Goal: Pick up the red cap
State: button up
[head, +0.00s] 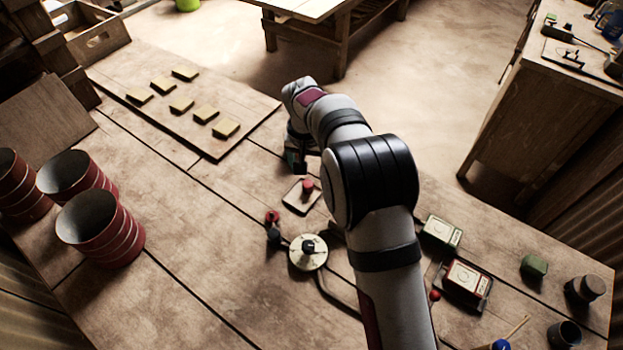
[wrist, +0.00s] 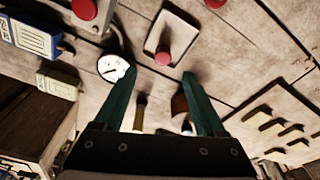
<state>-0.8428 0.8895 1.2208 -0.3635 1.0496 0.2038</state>
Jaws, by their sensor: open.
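A small red cap (head: 307,187) stands on a pale rectangular plate (head: 297,203) on the wooden table. The red cap also shows in the wrist view (wrist: 163,58), just beyond the fingertips. My gripper (head: 296,163) is above the table, a little behind and left of the cap in the head view. In the wrist view my gripper (wrist: 158,72) has its two teal fingers apart, with nothing held between them. Its fingertips are partly hidden by my arm in the head view.
A round white dial (head: 308,252) and another red-topped piece (head: 271,216) stand near the plate. Several yellowish tiles lie on a board (head: 215,148) at the far left. Red cans (head: 110,238) stand at left. A red box (head: 466,281) and green box (head: 441,233) sit at right.

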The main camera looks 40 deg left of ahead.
aim_at(308, 184)
jog(key=f, duration=0.7)
jog(key=shift+w+a, duration=0.25)
jog(key=shift+a, duration=0.1)
jog(key=shift+c, duration=0.3)
grip_shut()
